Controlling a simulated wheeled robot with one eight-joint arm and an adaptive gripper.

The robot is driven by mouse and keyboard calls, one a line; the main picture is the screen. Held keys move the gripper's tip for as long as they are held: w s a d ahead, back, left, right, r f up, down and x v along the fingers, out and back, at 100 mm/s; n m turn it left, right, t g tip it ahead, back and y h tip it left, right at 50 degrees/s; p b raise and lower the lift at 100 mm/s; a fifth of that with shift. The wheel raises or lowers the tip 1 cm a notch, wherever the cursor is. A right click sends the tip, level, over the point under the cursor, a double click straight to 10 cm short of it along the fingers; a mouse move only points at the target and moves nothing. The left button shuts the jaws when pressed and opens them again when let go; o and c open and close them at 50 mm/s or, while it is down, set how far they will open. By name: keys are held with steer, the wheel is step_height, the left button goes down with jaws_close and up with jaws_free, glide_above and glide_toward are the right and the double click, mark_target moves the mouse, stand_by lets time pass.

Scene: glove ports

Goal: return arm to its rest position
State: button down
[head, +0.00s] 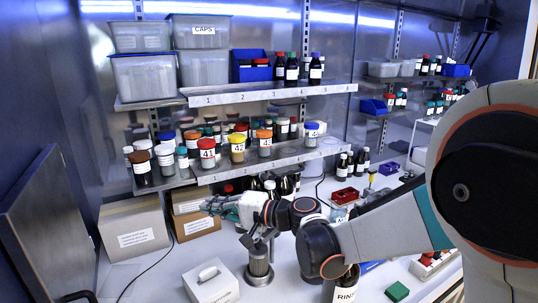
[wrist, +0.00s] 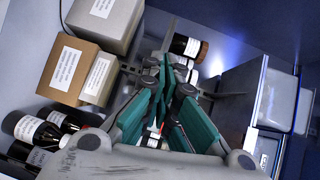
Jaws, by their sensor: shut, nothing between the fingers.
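My arm reaches from the right side of the head view across the bench to the left. My gripper (head: 208,206) has teal fingers that point left, just below the lower shelf and in front of the small cardboard boxes. In the wrist view my gripper (wrist: 168,68) shows its teal fingers close together at the tips, with nothing held. Dark bottles behind the fingers are partly hidden by them.
Near the gripper are the lower shelf (head: 262,164) with capped bottles, a large cardboard box (head: 133,229) and smaller cardboard boxes (head: 190,212). A white box (head: 212,285), a metal cylinder (head: 259,266) and a bottle labelled RINSE (head: 345,290) stand in front.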

steer(key=s+d+f+n+t+h+b, duration=0.1)
steer(key=s+d+h, duration=0.15)
steer(key=d, duration=0.55)
steer(key=s+d+f+t+h+b, duration=0.1)
steer(key=d+h, duration=0.3)
steer(key=d, duration=0.4)
steer(key=s+d+f+h+b, duration=0.1)
steer(key=s+d+f+h, duration=0.2)
steer(key=s+d, duration=0.7)
steer(key=s+d+f+n+h, duration=0.1)
steer(key=s+d+f+h, duration=0.3)
steer(key=s+d, duration=0.7)
steer(key=shift+s+d+f+n+h+b, duration=0.3)
steer(key=shift+d+h, duration=0.3)
steer(key=shift+h, duration=0.55)
